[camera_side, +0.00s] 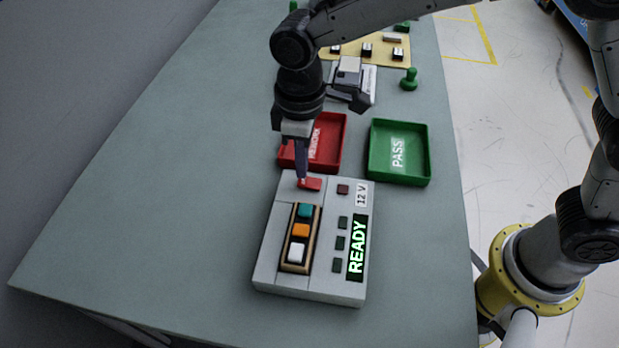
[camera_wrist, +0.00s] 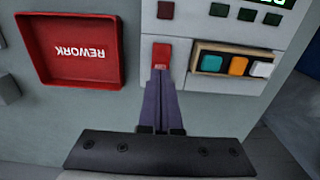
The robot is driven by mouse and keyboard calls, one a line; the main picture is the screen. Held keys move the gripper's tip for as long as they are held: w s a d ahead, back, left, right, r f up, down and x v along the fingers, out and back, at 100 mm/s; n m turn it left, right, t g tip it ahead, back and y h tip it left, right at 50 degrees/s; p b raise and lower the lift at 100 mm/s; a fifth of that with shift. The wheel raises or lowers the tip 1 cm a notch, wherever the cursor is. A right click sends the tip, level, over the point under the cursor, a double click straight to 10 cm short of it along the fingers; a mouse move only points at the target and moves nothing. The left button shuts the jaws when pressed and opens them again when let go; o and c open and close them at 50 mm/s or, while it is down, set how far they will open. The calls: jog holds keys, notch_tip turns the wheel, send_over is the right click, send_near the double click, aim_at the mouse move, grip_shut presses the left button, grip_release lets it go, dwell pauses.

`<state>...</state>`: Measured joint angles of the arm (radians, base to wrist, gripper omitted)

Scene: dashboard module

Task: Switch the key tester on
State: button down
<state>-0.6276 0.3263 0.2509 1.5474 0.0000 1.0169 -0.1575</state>
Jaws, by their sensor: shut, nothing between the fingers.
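The key tester (camera_side: 325,270) is a light grey box on the table, with a lit green "READY" display (camera_side: 356,248) and a "12 V" label. A red switch (camera_side: 311,184) sits at its far end; it also shows in the wrist view (camera_wrist: 162,53). Teal, orange and white keys (camera_side: 301,231) stand in a framed slot on the tester. My gripper (camera_side: 302,180) is shut and empty, pointing down with its tips at the red switch. In the wrist view the fingertips (camera_wrist: 161,72) overlap the switch's near edge; I cannot tell whether they touch it.
A red "REWORK" tray (camera_side: 340,157) and a green "PASS" tray (camera_side: 399,180) lie beyond the tester. Farther back are a grey fixture (camera_side: 354,80), a green stamp-like knob (camera_side: 409,79) and a yellow board (camera_side: 375,48). The table left of the tester is clear.

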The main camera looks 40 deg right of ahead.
jog(key=shift+f, duration=1)
dwell(0.8)
jog(key=shift+r, duration=3.55)
jog(key=shift+w+d, duration=0.1)
jog(key=s+d+r+m+t+y, duration=0.1)
jog(key=s+d+r+m+t, duration=0.1)
jog(key=d+r, duration=0.55)
jog(key=s+d+r+m+t, duration=0.1)
jog(key=s+d+r+m, duration=0.3)
jog(key=d, duration=0.6)
jog(key=s+d+m+t, duration=0.1)
jog(key=s+d+t, duration=0.1)
jog(key=s+d, duration=0.45)
jog(key=s+d+f+m+h, duration=0.1)
jog(key=s+d+f+m, duration=0.1)
jog(key=s+f, duration=0.4)
jog(key=shift+s+t, duration=0.3)
jog(key=shift+s, duration=0.4)
